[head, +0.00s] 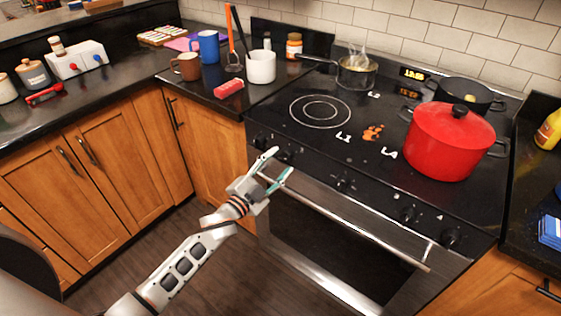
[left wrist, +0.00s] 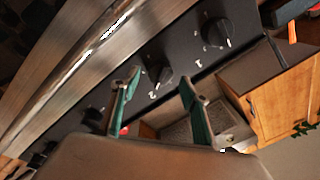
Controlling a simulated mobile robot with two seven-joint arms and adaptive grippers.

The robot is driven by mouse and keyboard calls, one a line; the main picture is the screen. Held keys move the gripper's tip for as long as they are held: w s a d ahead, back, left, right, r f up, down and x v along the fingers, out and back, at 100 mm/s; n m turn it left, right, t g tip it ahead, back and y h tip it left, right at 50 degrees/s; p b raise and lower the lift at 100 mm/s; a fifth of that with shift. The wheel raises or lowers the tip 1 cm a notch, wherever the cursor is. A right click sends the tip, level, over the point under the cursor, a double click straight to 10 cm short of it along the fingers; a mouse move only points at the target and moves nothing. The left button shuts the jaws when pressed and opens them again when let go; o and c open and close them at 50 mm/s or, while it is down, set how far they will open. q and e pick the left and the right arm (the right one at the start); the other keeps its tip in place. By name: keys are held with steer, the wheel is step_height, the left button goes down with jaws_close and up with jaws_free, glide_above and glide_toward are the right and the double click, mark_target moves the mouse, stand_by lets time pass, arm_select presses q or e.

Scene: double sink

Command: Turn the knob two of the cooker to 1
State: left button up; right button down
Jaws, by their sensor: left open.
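The black cooker (head: 330,110) has a row of dark knobs along its front panel. The second knob from the left (head: 288,152) is just beyond my left gripper (head: 276,169). In the left wrist view, this knob (left wrist: 160,72) shows between the tips of my left gripper (left wrist: 159,84), with a pale mark below it. The fingers are open and seem empty; I cannot tell whether they touch the knob. The first knob (left wrist: 215,31) is beside it, up and right, with a white pointer line. My right gripper is not in view.
The oven handle (head: 350,222) runs below the knobs, close to my left gripper. A red pot (head: 450,145), a steaming saucepan (head: 357,75) and a dark pot (head: 465,92) stand on the hob. Mugs and a red block (head: 229,88) are on the left counter.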

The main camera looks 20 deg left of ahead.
arm_select(q)
steer(key=v, duration=1)
steer(key=shift+s, duration=0.3)
steer(key=shift+a, duration=0.1)
steer(key=s+d+f+n+g+y, duration=0.3)
steer(key=s+f+n+g, duration=0.3)
steer(key=s+f, duration=1.3)
steer(key=s+n, duration=0.1)
steer(key=n, duration=0.2)
steer(key=shift+s+d+g, duration=0.15)
steer(key=shift+g, duration=0.25)
